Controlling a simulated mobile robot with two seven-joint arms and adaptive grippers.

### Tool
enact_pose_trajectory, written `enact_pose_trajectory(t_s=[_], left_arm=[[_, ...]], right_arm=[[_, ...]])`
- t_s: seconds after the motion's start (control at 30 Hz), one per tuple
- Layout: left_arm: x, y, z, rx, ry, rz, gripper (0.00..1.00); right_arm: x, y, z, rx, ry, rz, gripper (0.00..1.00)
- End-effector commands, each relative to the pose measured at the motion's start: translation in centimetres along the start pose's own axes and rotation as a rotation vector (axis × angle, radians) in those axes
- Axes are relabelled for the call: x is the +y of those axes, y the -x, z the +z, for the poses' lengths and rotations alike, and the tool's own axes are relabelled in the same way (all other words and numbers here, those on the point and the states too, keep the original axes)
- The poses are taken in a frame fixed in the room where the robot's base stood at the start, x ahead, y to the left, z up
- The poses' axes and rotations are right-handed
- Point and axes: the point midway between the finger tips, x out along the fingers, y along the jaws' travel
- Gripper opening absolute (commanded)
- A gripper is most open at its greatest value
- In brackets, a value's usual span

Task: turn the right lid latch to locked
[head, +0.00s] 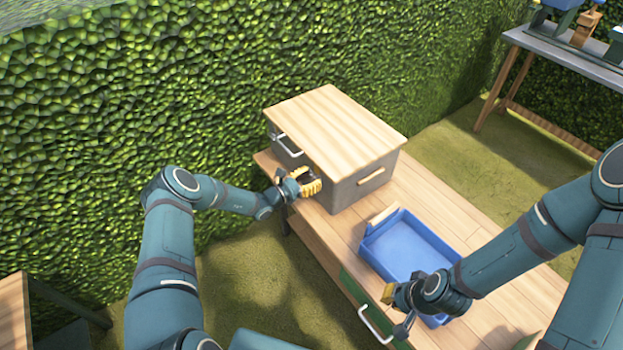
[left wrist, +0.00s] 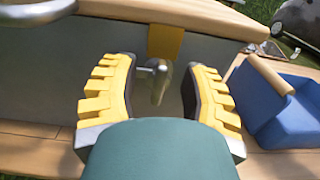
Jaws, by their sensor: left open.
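The box (head: 338,182) has grey walls and a pale wooden lid (head: 335,125). In the left wrist view, a small grey metal latch (left wrist: 158,82) sticks out from the box front, below a yellow plate (left wrist: 165,40) under the lid's edge. My left gripper (head: 312,182) is at the box front, and its yellow fingers (left wrist: 160,95) are open, one on each side of the latch, with gaps visible. The latch cannot be made out in the head view, where the gripper covers that spot. My right gripper (head: 388,294) is beside the blue tray, with its fingers unclear.
A metal handle (head: 286,145) is on the box front, left of my left gripper. A blue tray (head: 440,246) stands right of the box on the wooden table (head: 425,195). A hedge (head: 150,90) rises behind. Another table (head: 570,62) is at the back right.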

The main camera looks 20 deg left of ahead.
Motion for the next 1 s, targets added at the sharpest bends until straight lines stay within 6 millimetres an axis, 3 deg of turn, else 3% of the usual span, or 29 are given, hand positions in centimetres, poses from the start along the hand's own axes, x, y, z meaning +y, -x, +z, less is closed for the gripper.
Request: enact_pose_trajectory(t_s=[0.33, 0.47, 1.0], left_arm=[[0.00, -0.29, 0.03, 0.000, 0.000, 0.000, 0.44], [0.00, -0.28, 0.03, 0.000, 0.000, 0.000, 0.00], [-0.03, -0.31, 0.05, -0.001, -0.035, 0.000, 0.00]], right_arm=[[0.00, -0.01, 0.02, -0.001, 0.000, 0.000, 0.00], [0.00, -0.01, 0.02, 0.000, 0.000, 0.000, 0.00], [0.01, -0.02, 0.01, 0.000, 0.000, 0.000, 0.00]])
